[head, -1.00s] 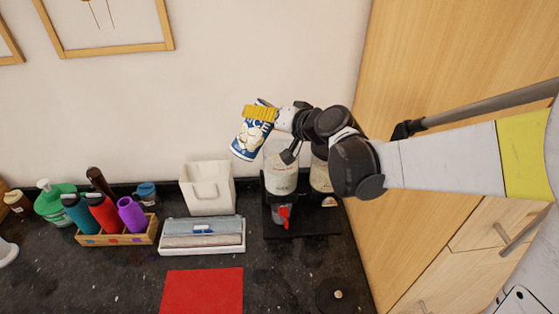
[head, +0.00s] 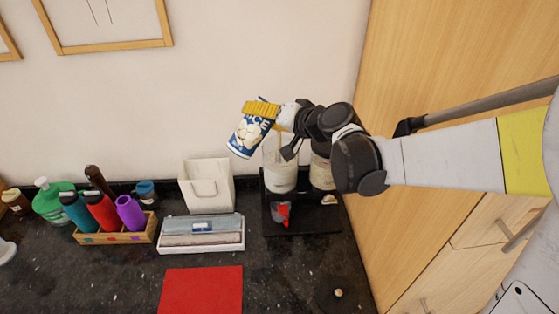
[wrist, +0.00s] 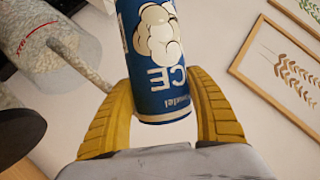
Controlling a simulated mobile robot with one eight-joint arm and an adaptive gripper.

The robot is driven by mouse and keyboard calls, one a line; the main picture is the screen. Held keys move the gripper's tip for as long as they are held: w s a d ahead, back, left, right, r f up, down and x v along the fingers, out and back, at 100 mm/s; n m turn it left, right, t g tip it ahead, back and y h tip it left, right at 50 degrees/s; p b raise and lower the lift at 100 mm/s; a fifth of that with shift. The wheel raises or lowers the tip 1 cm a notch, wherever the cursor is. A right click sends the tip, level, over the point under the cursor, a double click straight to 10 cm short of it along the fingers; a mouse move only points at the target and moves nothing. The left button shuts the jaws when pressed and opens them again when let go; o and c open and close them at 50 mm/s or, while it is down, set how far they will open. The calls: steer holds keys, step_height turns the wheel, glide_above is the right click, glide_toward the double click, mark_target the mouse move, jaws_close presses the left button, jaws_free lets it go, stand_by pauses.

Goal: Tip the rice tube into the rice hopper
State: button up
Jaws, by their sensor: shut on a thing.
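The rice tube (head: 248,133) is a blue and white cylinder with a rice picture on its label. My gripper (head: 261,110) has its yellow fingers shut around the tube, holding it tilted in the air, up and left of the rice hopper (head: 280,178). The hopper is a clear upright container with pale contents in its lower part. In the wrist view the tube (wrist: 160,60) sits between the fingers, its far end out of frame. The hopper (wrist: 50,45) with red lettering is at upper left there. A grainy pale strip, apparently rice, runs between hopper and left finger.
A second container (head: 322,172) stands right of the hopper, partly behind my arm. A white bin (head: 207,185), a white tray (head: 203,243) and a rack (head: 119,232) of coloured bottles stand left. A tall wooden cabinet (head: 430,70) closes off the right. A red mat (head: 201,290) lies in front.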

steer(key=shift+f+m+y+b, duration=0.85)
steer(key=shift+m+b, duration=0.35)
steer(key=shift+b, duration=0.5)
stand_by(1.4)
steer(key=shift+f, duration=0.25)
steer(key=shift+d+f+m+g+b, duration=0.15)
steer(key=shift+m+g+b, duration=0.15)
steer(key=shift+b, duration=0.2)
stand_by(0.3)
steer(key=shift+w+f+m+y+b, duration=0.1)
steer(key=shift+f+m+y+b, duration=0.2)
steer(key=shift+b, duration=0.25)
steer(key=shift+f, duration=0.1)
steer(key=shift+f+m+b, duration=0.25)
steer(key=shift+m+b, duration=0.05)
steer(key=shift+b, duration=0.25)
steer(key=shift+f, duration=0.1)
stand_by(0.4)
